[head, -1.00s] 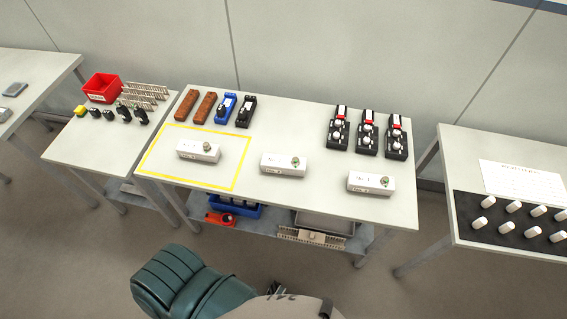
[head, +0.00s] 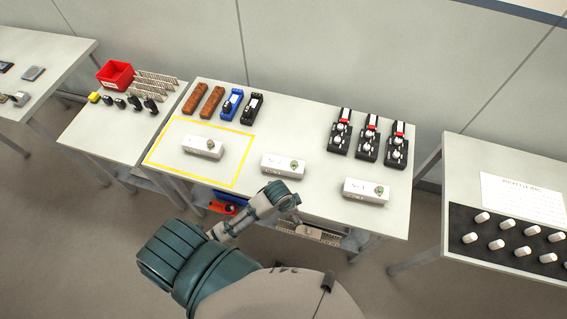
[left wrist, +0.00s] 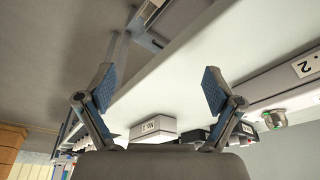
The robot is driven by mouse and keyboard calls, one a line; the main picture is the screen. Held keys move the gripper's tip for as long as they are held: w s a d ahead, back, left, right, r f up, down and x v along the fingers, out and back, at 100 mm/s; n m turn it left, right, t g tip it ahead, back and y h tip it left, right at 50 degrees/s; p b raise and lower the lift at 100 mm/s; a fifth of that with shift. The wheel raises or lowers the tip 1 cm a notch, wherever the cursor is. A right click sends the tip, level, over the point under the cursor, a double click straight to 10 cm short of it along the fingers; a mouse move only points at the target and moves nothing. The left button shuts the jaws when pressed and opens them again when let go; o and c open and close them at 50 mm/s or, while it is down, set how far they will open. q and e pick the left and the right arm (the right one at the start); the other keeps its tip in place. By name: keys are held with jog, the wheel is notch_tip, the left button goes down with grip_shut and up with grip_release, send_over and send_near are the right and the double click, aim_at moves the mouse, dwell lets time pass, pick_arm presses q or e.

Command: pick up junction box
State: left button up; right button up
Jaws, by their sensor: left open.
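My left gripper (head: 292,212) is at the table's front edge, in front of and below the middle box, touching none. In the left wrist view it is open and empty (left wrist: 160,92). That view shows a white box (left wrist: 155,129) beyond the fingers and a nearer one (left wrist: 285,83) marked 2 at the right. My right gripper is not seen.
The table's front edge (head: 330,223) runs beside the gripper. Brown, blue and black parts (head: 222,101) and black switch units (head: 368,140) stand at the back. A shelf below holds a blue bin (head: 232,199). The tabletop between the boxes is clear.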

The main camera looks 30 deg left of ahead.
pick_arm(q)
jog(key=w+r+m, duration=0.1)
jog(key=w, duration=0.1)
jog(key=w+a+r+m, duration=0.1)
jog(key=w, duration=0.1)
jog(key=w+r, duration=0.1)
jog(key=shift+w+a+r+m+g, duration=0.25)
jog(key=shift+w+a+m+g, duration=0.15)
jog(key=w+a+r+m+y, duration=0.1)
jog(key=w+a+r+m, duration=0.1)
jog(key=w+a+r, duration=0.25)
notch_tip(320, 180, up, 8)
jog(key=m+g+y, duration=0.1)
jog(key=m+g, duration=0.1)
send_over(283, 163)
jog(key=f, duration=0.3)
jog(key=f+p, duration=0.1)
jog(key=f, duration=0.6)
jog(key=shift+w+f, duration=0.25)
jog(key=shift+f, duration=0.05)
jog(key=shift+s+f+p, duration=0.2)
jog(key=shift+f+p, duration=0.35)
jog(key=shift+f, duration=2.6)
jog(key=c, duration=1.4)
